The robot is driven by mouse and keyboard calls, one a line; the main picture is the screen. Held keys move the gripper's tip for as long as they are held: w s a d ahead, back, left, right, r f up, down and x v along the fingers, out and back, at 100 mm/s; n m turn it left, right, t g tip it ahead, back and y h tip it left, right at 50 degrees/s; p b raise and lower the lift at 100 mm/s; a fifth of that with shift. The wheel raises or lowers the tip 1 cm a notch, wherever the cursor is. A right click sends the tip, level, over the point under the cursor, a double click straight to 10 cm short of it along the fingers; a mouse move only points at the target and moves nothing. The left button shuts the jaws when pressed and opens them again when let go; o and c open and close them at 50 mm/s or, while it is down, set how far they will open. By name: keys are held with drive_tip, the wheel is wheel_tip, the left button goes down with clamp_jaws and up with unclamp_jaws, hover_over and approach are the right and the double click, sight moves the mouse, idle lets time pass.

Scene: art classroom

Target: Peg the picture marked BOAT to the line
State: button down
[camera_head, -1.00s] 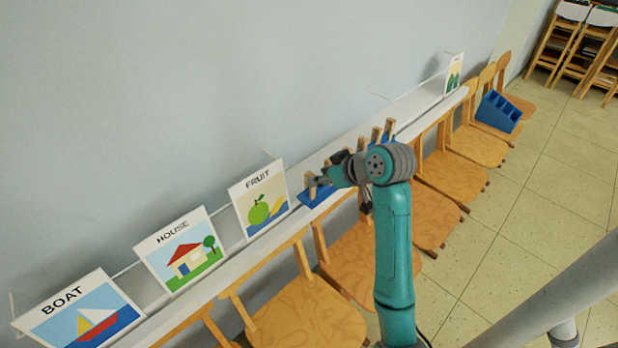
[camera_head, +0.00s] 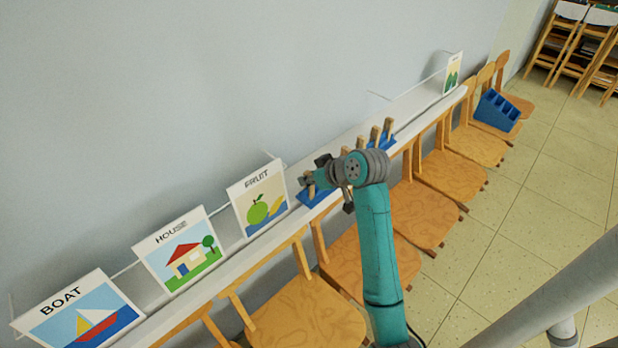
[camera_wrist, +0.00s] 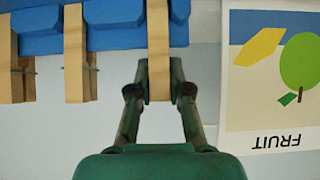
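The BOAT picture (camera_head: 82,312), a white card with a sailboat, leans on the white ledge at the lower left. A thin pale line (camera_head: 125,269) shows between the cards along the wall. My gripper (camera_head: 307,181) is at the blue peg rack (camera_head: 318,197), right of the FRUIT picture, far from BOAT. In the wrist view, my fingers are closed on both sides of a wooden peg (camera_wrist: 158,30), which overlaps the rack (camera_wrist: 120,38); whether it is still seated there is unclear. Other pegs (camera_wrist: 73,55) stand beside it. My arm hides part of the rack in the head view.
The HOUSE picture (camera_head: 180,250) and FRUIT picture (camera_head: 258,198) stand between BOAT and my gripper. Another picture (camera_head: 453,74) is at the far end. Wooden chairs (camera_head: 305,312) line the ledge's front; one holds a blue bin (camera_head: 498,110).

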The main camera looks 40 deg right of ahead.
drive_tip(key=shift+r, duration=0.1)
drive_tip(key=shift+r, duration=3)
drive_tip(key=shift+s, duration=0.1)
drive_tip(key=shift+s+d+r, duration=0.1)
drive_tip(key=shift+s+r, duration=0.15)
drive_tip(key=shift+s, duration=1)
drive_tip(key=shift+s+r, duration=0.25)
drive_tip(key=shift+s, duration=0.95)
